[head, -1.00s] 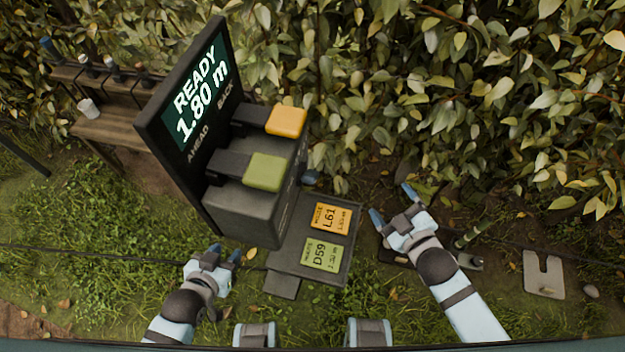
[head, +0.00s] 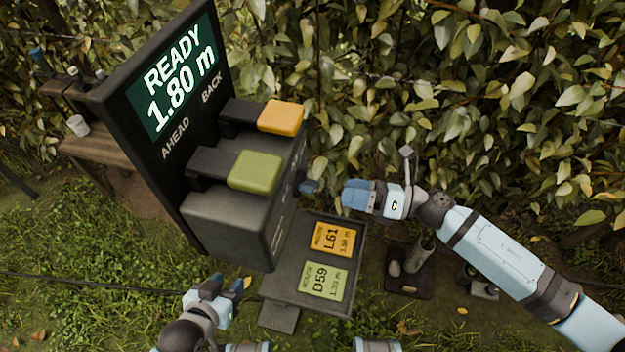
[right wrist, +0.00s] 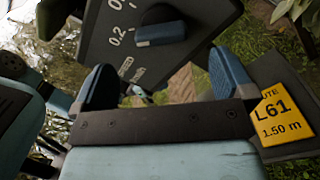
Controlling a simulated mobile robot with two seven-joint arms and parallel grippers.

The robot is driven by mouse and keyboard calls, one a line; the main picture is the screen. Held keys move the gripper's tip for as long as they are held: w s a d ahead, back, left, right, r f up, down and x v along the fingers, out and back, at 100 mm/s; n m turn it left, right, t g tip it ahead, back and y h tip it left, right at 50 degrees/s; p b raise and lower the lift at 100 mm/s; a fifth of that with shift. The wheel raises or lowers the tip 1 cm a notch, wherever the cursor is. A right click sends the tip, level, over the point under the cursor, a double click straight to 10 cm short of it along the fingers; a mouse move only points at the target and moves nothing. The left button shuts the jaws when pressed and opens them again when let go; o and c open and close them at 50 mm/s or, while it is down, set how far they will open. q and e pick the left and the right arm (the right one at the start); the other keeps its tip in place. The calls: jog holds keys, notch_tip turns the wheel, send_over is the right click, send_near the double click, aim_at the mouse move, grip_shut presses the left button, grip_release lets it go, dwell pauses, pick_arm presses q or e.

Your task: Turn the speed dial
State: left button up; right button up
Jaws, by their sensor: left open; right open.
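The speed dial is a dark knob with a blue grip bar on the side of the grey control box (head: 230,225). Its blue bar (head: 308,187) shows in the head view, and the dial (right wrist: 160,35) is close up in the right wrist view, beside a scale with "0" and "0.2". My right gripper (head: 347,193) is open and empty, pointing at the dial from the right with a gap between. In the right wrist view my right gripper's blue fingers (right wrist: 162,78) are spread below the dial. My left gripper (head: 232,284) is open and empty near the box's lower front.
A screen (head: 175,80) reads "READY 1.80 m". A yellow pad (head: 281,116) and a green pad (head: 256,171) stick out from it. A tray (head: 285,280) below holds an orange card and a green card. A leafy hedge stands behind and right.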

aim_at(318, 184)
jog(key=p+x, duration=0.1)
jog(key=x, duration=0.7)
jog(key=shift+w+a, duration=0.15)
jog(key=shift+a, duration=0.25)
jog(key=c, duration=0.9)
